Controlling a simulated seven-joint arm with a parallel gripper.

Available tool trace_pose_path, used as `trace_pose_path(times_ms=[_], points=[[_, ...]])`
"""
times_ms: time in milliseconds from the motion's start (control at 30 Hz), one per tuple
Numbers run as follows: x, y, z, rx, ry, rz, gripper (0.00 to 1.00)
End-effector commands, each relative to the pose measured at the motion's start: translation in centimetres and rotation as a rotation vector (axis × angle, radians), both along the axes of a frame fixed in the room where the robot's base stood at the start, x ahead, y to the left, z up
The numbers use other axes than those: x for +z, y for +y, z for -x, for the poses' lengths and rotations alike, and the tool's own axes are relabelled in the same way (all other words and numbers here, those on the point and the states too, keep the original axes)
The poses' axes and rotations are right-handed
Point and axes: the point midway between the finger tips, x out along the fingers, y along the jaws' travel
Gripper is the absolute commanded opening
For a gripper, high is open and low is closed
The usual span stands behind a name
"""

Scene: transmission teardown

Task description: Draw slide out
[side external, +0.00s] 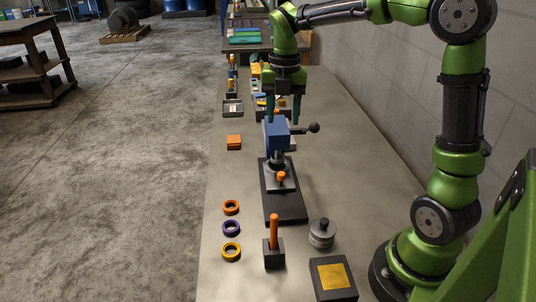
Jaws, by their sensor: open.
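A blue press-like unit (276,134) stands on a dark base plate (289,209). A black lever with a ball knob (314,128) sticks out to its right. A grey block with an orange knob (281,176) sits low at its front. I cannot tell for sure which part is the slide. My gripper (283,112) points down with its fingers apart. In the picture its fingertips are just above and behind the blue unit's top; I cannot tell whether they touch anything.
An orange-handled tool (274,230) stands in a dark block. A grey knobbed cylinder (321,235) and a yellow-topped dark box (333,277) are front right.

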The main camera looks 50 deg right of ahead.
Motion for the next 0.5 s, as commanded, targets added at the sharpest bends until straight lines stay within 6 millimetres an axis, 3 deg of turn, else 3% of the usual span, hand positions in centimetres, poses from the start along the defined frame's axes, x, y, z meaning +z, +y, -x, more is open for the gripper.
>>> trace_pose_path(times_ms=[167, 500], points=[[-1.6, 0.0, 0.0, 0.017, 0.004, 0.0, 0.5], [-8.7, 0.1, 0.1, 0.014, 0.005, -0.003, 0.5]])
